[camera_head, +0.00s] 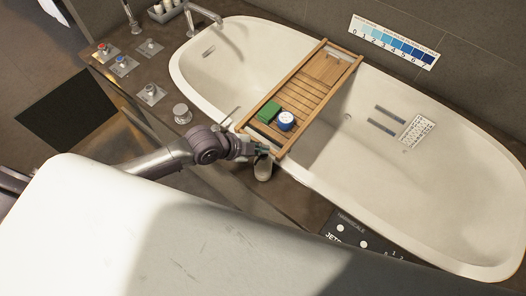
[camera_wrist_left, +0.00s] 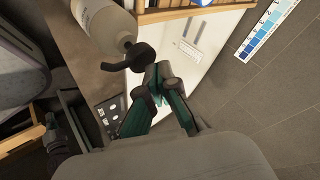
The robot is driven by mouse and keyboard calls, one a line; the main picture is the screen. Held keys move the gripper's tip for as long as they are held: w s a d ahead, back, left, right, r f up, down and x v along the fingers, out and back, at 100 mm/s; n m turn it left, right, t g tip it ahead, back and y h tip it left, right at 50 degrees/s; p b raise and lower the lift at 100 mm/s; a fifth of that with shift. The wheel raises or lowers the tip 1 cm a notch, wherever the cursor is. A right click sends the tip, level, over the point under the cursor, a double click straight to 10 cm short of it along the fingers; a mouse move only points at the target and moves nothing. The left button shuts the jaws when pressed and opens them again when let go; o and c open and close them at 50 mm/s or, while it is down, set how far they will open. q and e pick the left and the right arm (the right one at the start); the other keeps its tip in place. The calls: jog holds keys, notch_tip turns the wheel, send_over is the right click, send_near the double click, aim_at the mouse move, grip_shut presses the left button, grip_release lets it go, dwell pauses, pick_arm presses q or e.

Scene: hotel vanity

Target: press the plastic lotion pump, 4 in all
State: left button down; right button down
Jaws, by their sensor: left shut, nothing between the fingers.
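The plastic lotion pump is a pale bottle (camera_wrist_left: 106,22) with a dark pump head (camera_wrist_left: 128,58) in the left wrist view. In the head view the bottle (camera_head: 263,170) stands on the dark counter beside the tub's near rim, its top hidden by my gripper. My left gripper (camera_head: 263,150) is at the bottle's top in the head view. In the left wrist view its green fingers (camera_wrist_left: 160,82) are shut and empty, close beside the pump head. I cannot tell whether they touch it. My right gripper is not in view.
A wooden tray (camera_head: 322,72) spans the bathtub (camera_head: 218,72), with a green block (camera_head: 269,111) and a blue-and-white round tin (camera_head: 286,121) on it. Tap handles (camera_head: 151,93) and a round metal knob (camera_head: 182,113) stand on the counter to the left. A dark labelled panel (camera_head: 352,232) lies to the right.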

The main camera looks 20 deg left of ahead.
pick_arm(q)
jog(key=shift+f+b, duration=0.5)
jog(key=shift+f, duration=0.35)
dwell(0.7)
jog(key=shift+s, duration=0.1)
jog(key=shift+r+p, duration=1.1)
jog(key=shift+r, duration=0.1)
jog(key=shift+r, duration=0.1)
notch_tip(320, 180, up, 5)
jog(key=p, duration=0.5)
